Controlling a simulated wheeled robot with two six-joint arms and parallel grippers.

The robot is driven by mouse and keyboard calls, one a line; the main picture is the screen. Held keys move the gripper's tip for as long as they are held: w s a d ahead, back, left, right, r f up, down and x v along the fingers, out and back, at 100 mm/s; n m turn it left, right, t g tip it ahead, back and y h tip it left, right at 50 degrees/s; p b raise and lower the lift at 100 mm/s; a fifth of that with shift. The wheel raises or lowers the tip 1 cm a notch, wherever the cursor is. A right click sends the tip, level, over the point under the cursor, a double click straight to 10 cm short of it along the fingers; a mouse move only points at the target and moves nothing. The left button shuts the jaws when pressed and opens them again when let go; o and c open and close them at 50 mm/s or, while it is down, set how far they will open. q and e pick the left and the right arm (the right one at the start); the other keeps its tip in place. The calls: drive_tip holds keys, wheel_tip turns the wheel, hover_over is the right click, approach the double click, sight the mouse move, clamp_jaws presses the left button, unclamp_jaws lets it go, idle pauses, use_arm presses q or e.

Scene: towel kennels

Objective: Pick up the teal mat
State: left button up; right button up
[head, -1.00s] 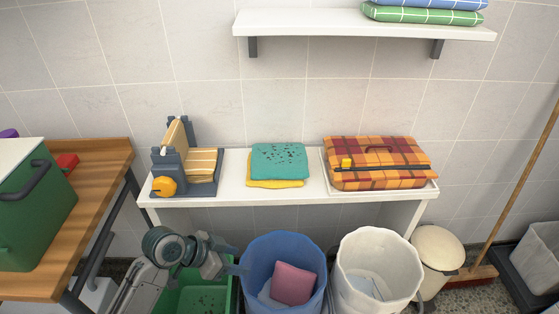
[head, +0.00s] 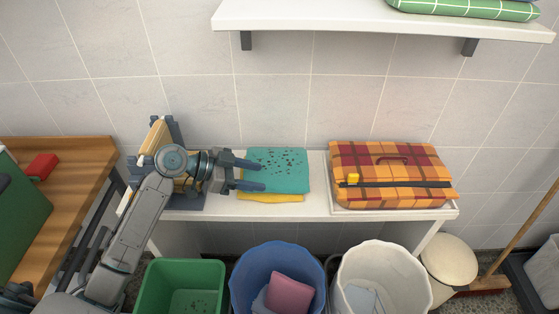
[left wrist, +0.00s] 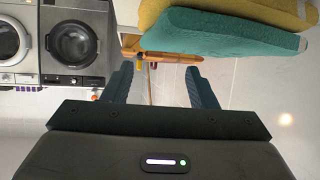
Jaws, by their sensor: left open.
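The teal mat (head: 284,165) with dark specks lies flat on a folded yellow cloth (head: 277,197) on the white table. Both show at the top of the left wrist view, the teal mat (left wrist: 225,38) against the yellow cloth (left wrist: 285,14). My left gripper (head: 262,176) is open and empty. It reaches in from the left, and its fingers overlap the mat's left part in the head view. In the left wrist view, the mat is outside the gap between the fingers (left wrist: 160,88). I cannot tell whether they touch. My right gripper is not in view.
A plaid case (head: 390,160) stands right on the white table (head: 320,203). A grey holder (head: 185,203) with yellow boards is partly behind my left arm. Green (head: 150,290), blue (head: 245,290) and white (head: 410,280) bins stand in front. A shelf (head: 350,22) hangs above.

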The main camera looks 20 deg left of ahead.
sight(280, 183)
use_arm(q)
drive_tip(key=shift+w+d+f+p, duration=0.1)
drive_tip(key=shift+d+f+p, duration=0.05)
drive_tip(key=shift+d, duration=0.3)
drive_tip(key=shift+d+f+p, duration=0.1)
drive_tip(key=shift+d+p, duration=0.05)
drive_tip(key=shift+d, duration=0.25)
drive_tip(key=x, duration=0.1)
drive_tip(key=p+x, duration=0.1)
drive_tip(key=x, duration=0.2)
drive_tip(key=shift+w+a+f+p, duration=0.2)
drive_tip(key=shift+a+f+p, duration=0.05)
drive_tip(key=shift+f+p, duration=0.15)
drive_tip(key=shift+w+d+f, duration=0.15)
drive_tip(key=shift+d+f, duration=0.05)
drive_tip(key=shift+d, duration=0.2)
drive_tip(key=c, duration=0.9)
